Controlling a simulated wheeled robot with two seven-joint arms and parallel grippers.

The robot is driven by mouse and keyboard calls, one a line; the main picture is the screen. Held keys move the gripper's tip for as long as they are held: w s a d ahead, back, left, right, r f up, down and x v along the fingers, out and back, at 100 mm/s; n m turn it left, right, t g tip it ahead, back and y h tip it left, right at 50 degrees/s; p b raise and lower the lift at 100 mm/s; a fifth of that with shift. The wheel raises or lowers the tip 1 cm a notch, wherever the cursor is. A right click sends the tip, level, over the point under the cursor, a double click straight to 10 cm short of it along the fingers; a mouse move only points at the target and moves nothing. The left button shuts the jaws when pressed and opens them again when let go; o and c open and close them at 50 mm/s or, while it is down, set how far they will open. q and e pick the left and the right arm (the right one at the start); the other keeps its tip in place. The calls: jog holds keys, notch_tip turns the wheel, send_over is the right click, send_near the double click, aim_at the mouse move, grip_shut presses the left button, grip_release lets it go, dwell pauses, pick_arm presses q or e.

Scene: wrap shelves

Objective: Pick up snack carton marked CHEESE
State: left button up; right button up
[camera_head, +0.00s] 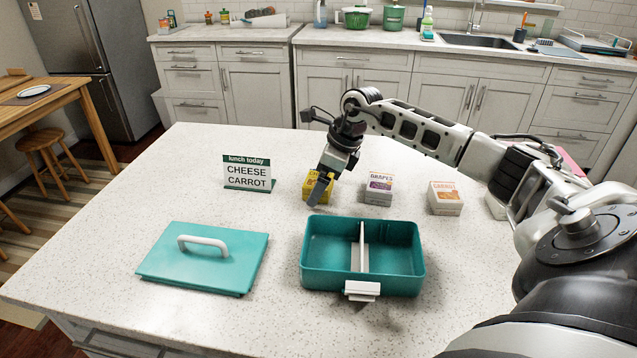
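The yellow snack carton (309,189) stands on the white counter behind the teal lunch box. Its label is partly covered by my gripper, so I can read only the start of the word. My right gripper (321,190) reaches in from the right and is over the carton, its fingers pointing down in front of it. Whether the fingers are open or closed on the carton cannot be seen. My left gripper is not in the view.
The open teal box (411,262) has a white divider and looks empty. Its lid (190,268) lies to the left. A sign (247,175) reads "lunch today CHEESE CARROT". A GRAPES carton (379,188) and a CARROT carton (445,198) stand to the right.

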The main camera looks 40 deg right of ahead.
jog(key=c, duration=1.1)
